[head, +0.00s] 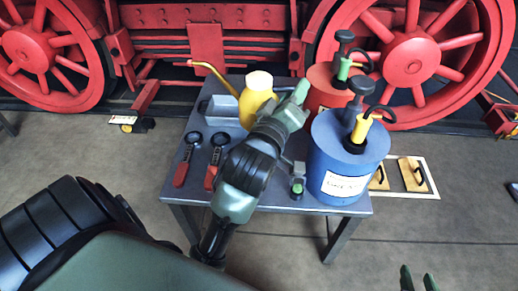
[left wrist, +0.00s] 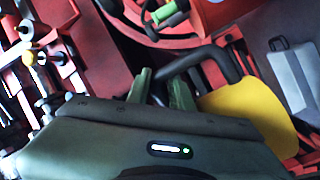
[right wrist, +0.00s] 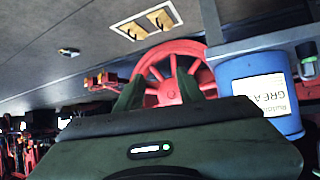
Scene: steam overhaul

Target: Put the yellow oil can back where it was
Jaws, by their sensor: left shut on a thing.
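The yellow oil can (head: 256,92) is over the back middle of the grey table (head: 335,205), its thin spout pointing left. My left gripper (head: 292,104) is shut on the can's dark handle, to the right of its body. In the left wrist view the fingers (left wrist: 162,88) are at the dark handle, with the yellow body (left wrist: 245,108) to the right. The can looks about upright; my gripper hides part of its lower side, so I cannot tell whether it touches the tabletop. My right gripper (head: 418,278) is empty, its fingers apart, off the table at lower right.
A red canister (head: 322,90) and a blue canister (head: 347,160) with pumps stand to the right. Two red-handled tools (head: 182,172) (head: 211,176) lie front left.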

